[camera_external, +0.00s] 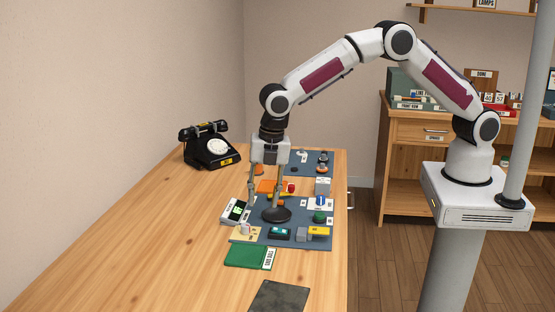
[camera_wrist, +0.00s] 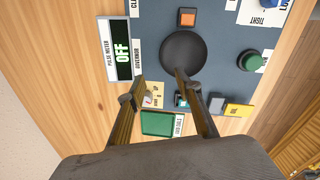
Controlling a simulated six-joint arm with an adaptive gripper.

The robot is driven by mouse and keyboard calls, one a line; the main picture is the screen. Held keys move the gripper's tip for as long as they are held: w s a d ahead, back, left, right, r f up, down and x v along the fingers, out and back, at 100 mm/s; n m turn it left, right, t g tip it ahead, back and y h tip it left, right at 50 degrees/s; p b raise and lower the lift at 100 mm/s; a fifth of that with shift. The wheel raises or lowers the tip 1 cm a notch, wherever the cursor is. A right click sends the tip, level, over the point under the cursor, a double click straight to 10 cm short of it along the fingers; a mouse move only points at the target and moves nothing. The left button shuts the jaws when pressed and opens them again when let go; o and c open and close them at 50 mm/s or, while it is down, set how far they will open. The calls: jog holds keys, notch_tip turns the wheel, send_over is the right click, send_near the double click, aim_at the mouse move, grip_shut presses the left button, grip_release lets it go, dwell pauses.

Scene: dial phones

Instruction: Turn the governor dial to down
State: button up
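A white GOVERNOR label (camera_wrist: 137,57) shows in the wrist view beside a large dark round disc (camera_wrist: 183,52) on the blue-grey panel. The disc is probably the governor dial; no pointer or down mark is readable on it. It also shows in the external view (camera_external: 277,214). My gripper (camera_wrist: 158,78) is open, pointing down over the panel with nothing between its fingers. In the wrist view the right fingertip overlaps the disc's lower edge, and the left fingertip is left of it. In the external view my gripper (camera_external: 264,205) is low; I cannot tell whether it touches.
The pulse meter (camera_wrist: 121,50) reads OFF. A cream plate with a small knob (camera_wrist: 153,96), an orange button (camera_wrist: 187,17) and a green knob (camera_wrist: 250,61) are nearby. A green book (camera_external: 249,255) and a black phone (camera_external: 211,146) lie clear of my gripper. The table's left is free.

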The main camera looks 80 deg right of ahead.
aim_at(246, 225)
jog(key=m, duration=0.1)
jog(key=w+m+y, duration=0.1)
jog(key=shift+d+r+m, duration=0.35)
jog(key=shift+r+m, duration=0.05)
jog(key=a+m+y, duration=0.1)
jog(key=a+r+m+y, duration=0.1)
jog(key=a+m, duration=0.1)
jog(key=w+a+r+m+y, duration=0.1)
jog(key=shift+w+a+m, duration=0.1)
jog(key=shift+a+m, duration=0.05)
jog(key=shift+m, duration=0.15)
jog(key=shift+f, duration=0.1)
jog(key=shift+x, duration=3.75)
jog(key=shift+w, duration=0.15)
jog(key=shift+c, duration=0.3)
grip_shut()
